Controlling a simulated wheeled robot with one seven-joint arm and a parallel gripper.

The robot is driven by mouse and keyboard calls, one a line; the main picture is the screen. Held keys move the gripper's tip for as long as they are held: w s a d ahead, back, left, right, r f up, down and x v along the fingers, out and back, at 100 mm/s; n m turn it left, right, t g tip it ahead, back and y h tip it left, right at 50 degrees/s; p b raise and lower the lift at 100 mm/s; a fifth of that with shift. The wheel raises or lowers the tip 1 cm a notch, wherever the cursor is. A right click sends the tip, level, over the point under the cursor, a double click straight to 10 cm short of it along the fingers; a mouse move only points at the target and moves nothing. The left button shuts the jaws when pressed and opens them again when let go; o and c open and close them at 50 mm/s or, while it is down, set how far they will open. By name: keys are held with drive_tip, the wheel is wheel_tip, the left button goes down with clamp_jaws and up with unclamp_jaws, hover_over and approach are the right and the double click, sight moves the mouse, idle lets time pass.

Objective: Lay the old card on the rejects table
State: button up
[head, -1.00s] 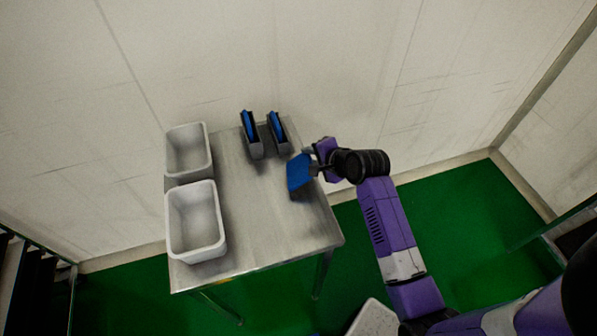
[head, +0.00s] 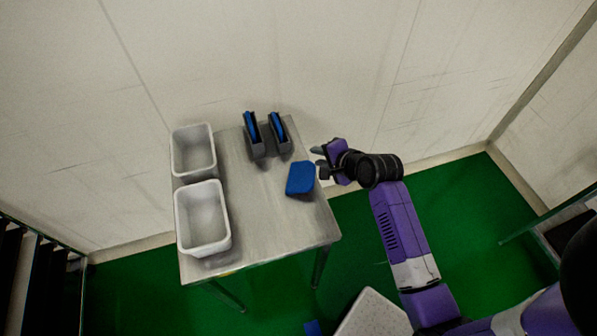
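Two more blue cards (head: 251,127) (head: 277,127) stand upright in two dark grey holders (head: 257,148) (head: 283,145) at the back of the table. I cannot tell from the picture which card is the old one.
Two white bins (head: 193,152) (head: 202,218) stand along the table's left side. The table's middle and front are bare. A wall (head: 330,60) rises behind the table. A pale speckled surface (head: 372,316) and a small blue piece (head: 312,327) show at the bottom.

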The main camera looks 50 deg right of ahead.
wheel_tip(320, 180, up, 6)
drive_tip(key=s, duration=0.1)
drive_tip(key=shift+s+a+r, duration=0.25)
drive_tip(key=shift+s, duration=0.15)
wheel_tip(320, 180, up, 6)
drive_tip(key=w+d+f+n+t+h, duration=0.1)
drive_tip(key=d+n+t+h, duration=0.1)
drive_tip(key=d+n+h, duration=0.15)
drive_tip(key=s+a+r+n+t+b, duration=0.1)
drive_tip(key=s+a+r+n+t, duration=0.15)
drive_tip(key=a+n, duration=0.3)
drive_tip(key=s+a+f+n+y+b, duration=0.3)
drive_tip(key=s+a+n+y+b, duration=0.3)
drive_tip(key=s+a+n, duration=0.6)
drive_tip(key=s+a, duration=0.8)
drive_tip(key=a, duration=0.3)
drive_tip(key=shift+s+t, duration=0.35)
drive_tip(key=shift+a+y, duration=0.1)
drive_tip(key=shift+y, duration=0.15)
